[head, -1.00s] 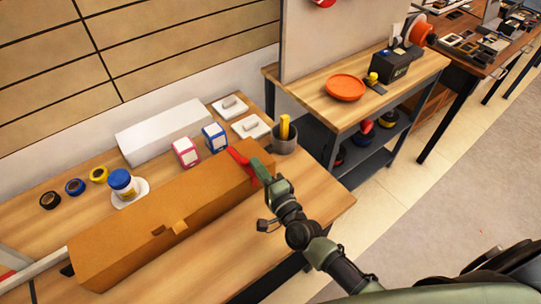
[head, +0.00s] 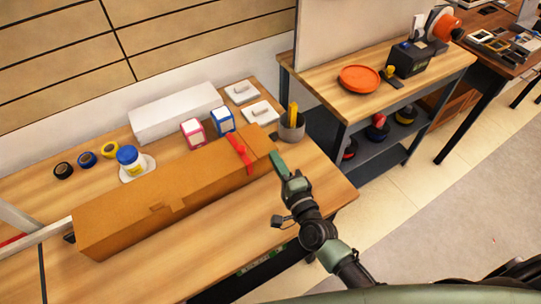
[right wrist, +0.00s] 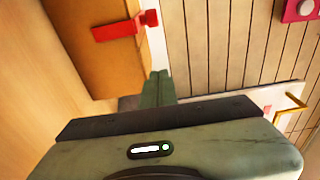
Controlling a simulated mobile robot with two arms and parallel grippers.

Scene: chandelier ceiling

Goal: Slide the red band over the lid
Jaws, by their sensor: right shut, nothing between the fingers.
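A long brown box (head: 170,205) with a closed lid lies on the wooden table in the head view. The red band (head: 239,153) lies across the lid near the box's right end. In the right wrist view the band (right wrist: 118,28) crosses the brown box (right wrist: 85,50) near its edge. My right gripper (head: 277,162) is shut and empty, just beyond the right end of the box, apart from the band. Its closed fingers also show in the right wrist view (right wrist: 158,88). My left gripper is not in view. The band's underside is hidden.
A grey cup (head: 291,128) with a yellow item stands close behind my right gripper. Pink (head: 193,132) and blue (head: 223,121) boxes, a white box (head: 175,112), a blue-lidded jar (head: 130,158) and tape rolls stand behind the brown box. The table's front right is clear.

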